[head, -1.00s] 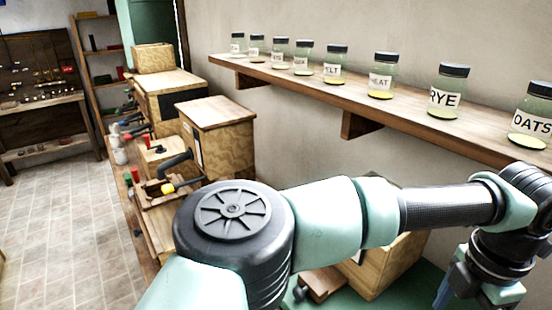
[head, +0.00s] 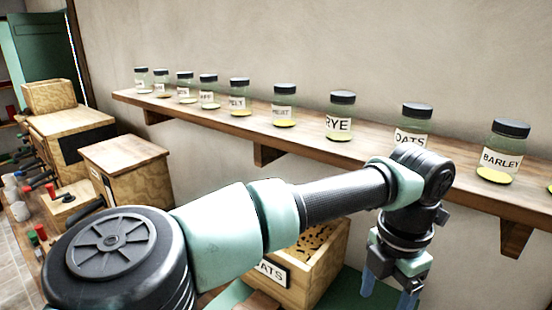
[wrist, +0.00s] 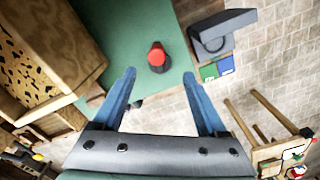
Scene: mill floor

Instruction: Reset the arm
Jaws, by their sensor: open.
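My gripper (head: 388,287) hangs at the lower right of the head view, pointing down, with its fingertips partly cut off by the frame edge. In the wrist view its two blue fingers (wrist: 160,98) are spread wide with nothing between them. My arm stretches across the head view below the jar shelf. A red-topped knob or button (wrist: 157,56) stands on the green surface (wrist: 125,25) ahead of the fingers, apart from them.
A wall shelf (head: 215,127) holds several labelled jars, among them RYE (head: 340,118) and BARLEY (head: 502,152). An open wooden bin (head: 318,268) stands beside my gripper. Wooden mill boxes (head: 128,165) line the left.

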